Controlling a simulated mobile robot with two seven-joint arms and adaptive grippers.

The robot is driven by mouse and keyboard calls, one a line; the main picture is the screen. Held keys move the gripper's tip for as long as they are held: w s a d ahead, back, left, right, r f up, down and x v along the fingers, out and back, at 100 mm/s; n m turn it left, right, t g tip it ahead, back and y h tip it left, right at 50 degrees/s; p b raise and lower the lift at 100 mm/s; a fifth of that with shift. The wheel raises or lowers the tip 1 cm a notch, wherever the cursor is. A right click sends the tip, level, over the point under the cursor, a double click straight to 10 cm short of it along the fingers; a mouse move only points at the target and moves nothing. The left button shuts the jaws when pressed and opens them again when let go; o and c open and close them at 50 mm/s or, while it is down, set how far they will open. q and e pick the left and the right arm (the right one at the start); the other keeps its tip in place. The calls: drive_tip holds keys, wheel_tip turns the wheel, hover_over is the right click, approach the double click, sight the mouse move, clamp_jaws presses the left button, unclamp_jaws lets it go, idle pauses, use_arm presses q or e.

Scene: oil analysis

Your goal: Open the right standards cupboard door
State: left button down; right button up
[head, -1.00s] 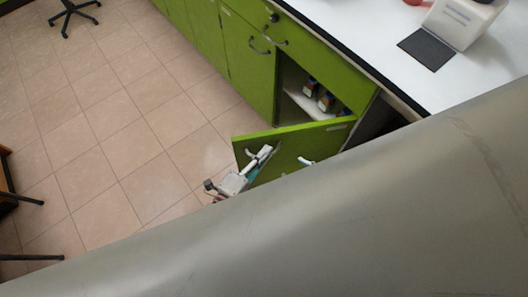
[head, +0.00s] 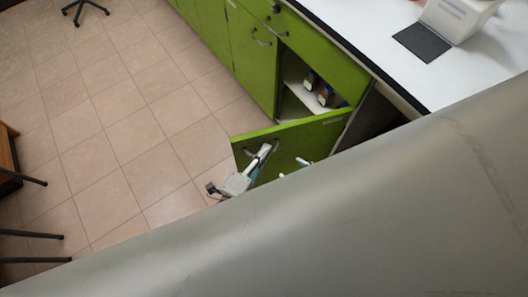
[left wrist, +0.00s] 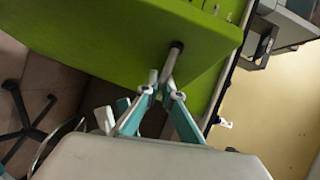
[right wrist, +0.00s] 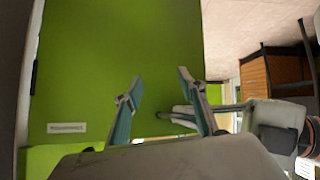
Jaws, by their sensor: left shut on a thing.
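The green cupboard door (head: 312,137) stands open, swung out from the counter front, with its label strip near its top edge. My left gripper (head: 262,152) is shut on the metal bar handle near the door's free edge. In the left wrist view the handle (left wrist: 174,58) runs between the left fingertips (left wrist: 165,85). My right gripper (right wrist: 160,79) is open and empty, facing the green door face (right wrist: 120,50) in the right wrist view. In the head view only a small part of it shows beside the door; the rest is hidden behind my arm.
Bottles (head: 326,95) stand on a white shelf (head: 298,94) inside the open cupboard. A closed green door (head: 252,55) is to its left. The white counter (head: 370,25) carries a dark mat (head: 422,43). The tiled floor (head: 130,110) left of the door is clear, with a chair (head: 85,10) far off.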

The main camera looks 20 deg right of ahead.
use_arm(q)
drive_tip(key=c, duration=2.5)
unclamp_jaws()
drive_tip(key=shift+a, duration=0.1)
drive_tip(key=v, duration=1.2)
drive_tip(key=shift+s, duration=0.1)
